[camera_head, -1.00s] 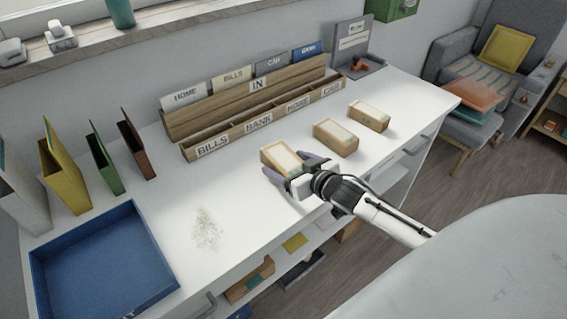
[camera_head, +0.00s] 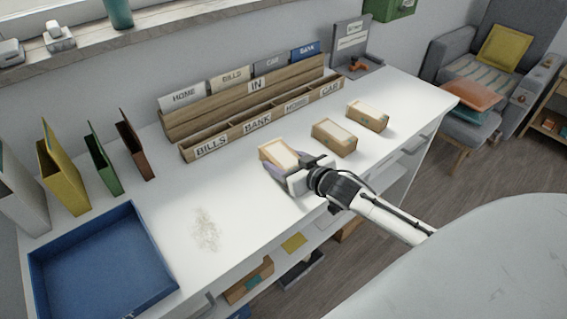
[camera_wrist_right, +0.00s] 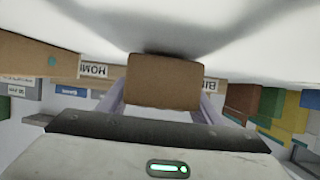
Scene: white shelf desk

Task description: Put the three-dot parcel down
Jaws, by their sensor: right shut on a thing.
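A small brown parcel with a pale top (camera_head: 278,152) is at the left end of a row of parcels on the white desk. My right gripper (camera_head: 282,164) is shut on it from the front. In the right wrist view the parcel's plain brown face (camera_wrist_right: 163,82) sits between the two purple fingers, with a dark shadow on the white desk right beside it. It is at or very near the desk top; I cannot tell whether it touches. No dots show on the visible faces. My left gripper is not in view.
Two similar parcels, a middle one (camera_head: 335,138) and a right one (camera_head: 368,116), stand to the right. A wooden sorter (camera_head: 235,137) with labelled slots is behind. A blue tray (camera_head: 60,240) is at left. The desk between tray and held parcel is clear apart from a speckled patch (camera_head: 206,230).

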